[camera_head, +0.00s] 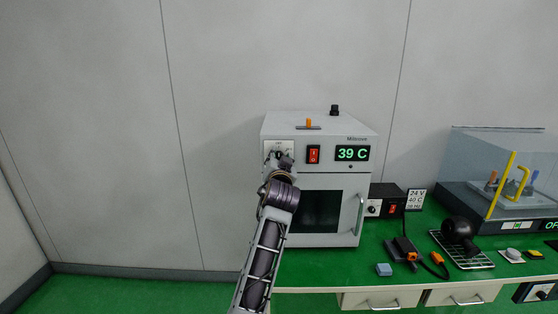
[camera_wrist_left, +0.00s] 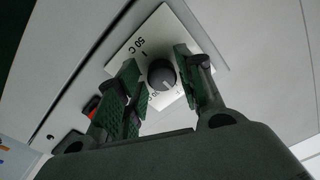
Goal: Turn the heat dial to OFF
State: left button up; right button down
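The heat dial (camera_wrist_left: 162,75) is a dark round knob with a pale pointer mark on a white plate (camera_wrist_left: 140,45). "50 C" is printed on the plate. My left gripper (camera_wrist_left: 155,68) is open, and its green-padded fingers stand on either side of the dial with gaps showing. I cannot tell how far the fingertips are from the plate. In the head view my left gripper (camera_head: 281,160) is at the upper left of the white oven's front and covers most of the dial. The plate's top edge (camera_head: 279,145) shows above it. My right gripper is not in view.
The white oven (camera_head: 310,125) shows "39 C" on its display (camera_head: 352,153), beside a red switch (camera_head: 313,154). A power box (camera_head: 385,201), black blower (camera_head: 459,233), wire rack (camera_head: 470,257) and clear-covered case (camera_head: 500,175) stand to the right on the green bench.

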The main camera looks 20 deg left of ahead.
pick_arm(q)
jog(key=shift+o, duration=0.6)
notch_tip(320, 180, up, 10)
dwell(0.6)
jog(key=shift+s, duration=0.1)
dwell(0.4)
